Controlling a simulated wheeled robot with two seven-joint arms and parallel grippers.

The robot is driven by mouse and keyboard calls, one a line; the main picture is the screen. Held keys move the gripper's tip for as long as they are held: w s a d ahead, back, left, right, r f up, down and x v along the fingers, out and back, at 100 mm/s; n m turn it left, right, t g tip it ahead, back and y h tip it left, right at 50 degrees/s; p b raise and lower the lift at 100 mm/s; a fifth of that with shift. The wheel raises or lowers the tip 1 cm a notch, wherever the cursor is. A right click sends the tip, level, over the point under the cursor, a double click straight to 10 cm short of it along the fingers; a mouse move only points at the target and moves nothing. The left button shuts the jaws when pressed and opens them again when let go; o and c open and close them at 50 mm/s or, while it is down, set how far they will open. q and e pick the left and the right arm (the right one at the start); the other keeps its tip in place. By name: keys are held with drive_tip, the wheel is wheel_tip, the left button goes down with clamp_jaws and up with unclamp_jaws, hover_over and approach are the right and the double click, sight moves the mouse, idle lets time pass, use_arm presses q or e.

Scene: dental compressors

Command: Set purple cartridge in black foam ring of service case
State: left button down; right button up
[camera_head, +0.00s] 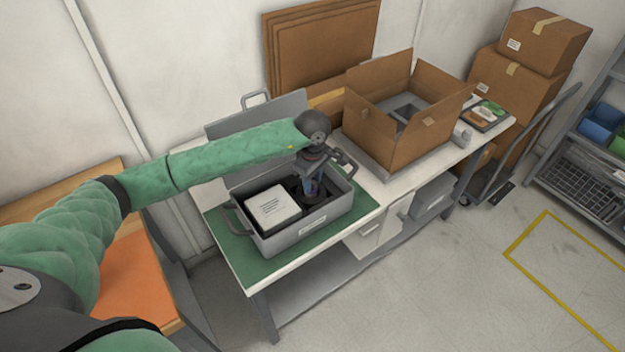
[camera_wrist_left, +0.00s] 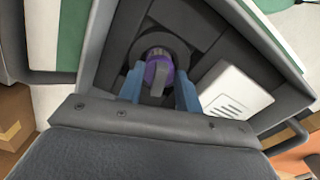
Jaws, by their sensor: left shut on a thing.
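The purple cartridge (camera_wrist_left: 160,74) is between the blue fingers of my left gripper (camera_wrist_left: 160,92), which is shut on it. In the left wrist view it lies in line with the black foam ring (camera_wrist_left: 150,44), which shows around its far side; I cannot tell how deep it sits. The grey service case (camera_head: 304,232) stands open on the table. In the head view my left gripper (camera_head: 311,186) points down into the case's right part, and the cartridge is mostly hidden there. My right gripper is not in view.
A white labelled block (camera_head: 272,205) lies in the case's left part, and it also shows in the left wrist view (camera_wrist_left: 235,88). The case rests on a green mat (camera_head: 232,254). An open cardboard box (camera_head: 400,135) stands to the right on the table.

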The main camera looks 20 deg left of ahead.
use_arm(q)
drive_tip(key=shift+f, duration=0.1)
drive_tip(key=c, duration=1.3)
unclamp_jaws()
drive_tip(key=shift+o, duration=0.2)
wheel_tip(320, 180, up, 11)
drive_tip(key=p, duration=0.1)
drive_tip(key=shift+p, duration=0.3)
